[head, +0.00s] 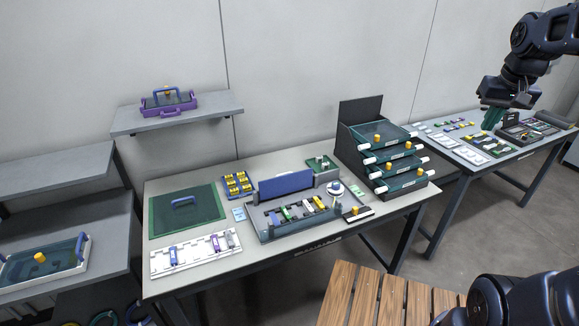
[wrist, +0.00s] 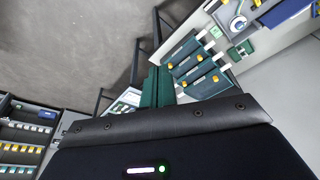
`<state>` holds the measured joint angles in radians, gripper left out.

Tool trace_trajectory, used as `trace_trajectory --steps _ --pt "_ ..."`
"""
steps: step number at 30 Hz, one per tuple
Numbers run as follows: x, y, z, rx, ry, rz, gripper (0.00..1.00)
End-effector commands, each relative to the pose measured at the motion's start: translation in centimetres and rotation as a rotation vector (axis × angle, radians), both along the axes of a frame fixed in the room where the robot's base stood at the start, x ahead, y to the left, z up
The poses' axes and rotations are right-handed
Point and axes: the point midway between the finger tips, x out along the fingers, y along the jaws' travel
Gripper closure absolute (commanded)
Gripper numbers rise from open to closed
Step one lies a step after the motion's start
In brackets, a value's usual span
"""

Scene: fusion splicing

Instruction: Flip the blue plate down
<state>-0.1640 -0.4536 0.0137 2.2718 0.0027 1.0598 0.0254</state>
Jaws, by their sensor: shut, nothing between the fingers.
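The blue plate (head: 286,186) stands raised along the back edge of a grey splicing tray (head: 268,234) in the middle of the central table. It also shows at the top right of the wrist view (wrist: 283,12), partly cut off by the frame edge. My gripper (head: 489,122), with green fingers, is high at the right of the head view, in front of the right table and well apart from the plate. The fingers (wrist: 159,88) are together and empty in the wrist view.
A dark rack with several green drawers (head: 386,135) stands right of the splicing tray. A green mat (head: 205,222), a white holder strip (head: 160,262) and a yellow-filled blue tray (head: 237,184) lie to the left. The right table (head: 508,160) holds several small parts.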

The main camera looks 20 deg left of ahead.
Motion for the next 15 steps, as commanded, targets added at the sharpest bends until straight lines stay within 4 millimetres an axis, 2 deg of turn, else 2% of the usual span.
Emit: trace_trajectory --steps 3,15 --pt "2.4 1.9 0.5 -0.004 0.031 0.033 1.0" --pt "9.3 9.2 1.3 -0.024 0.12 0.136 1.0"
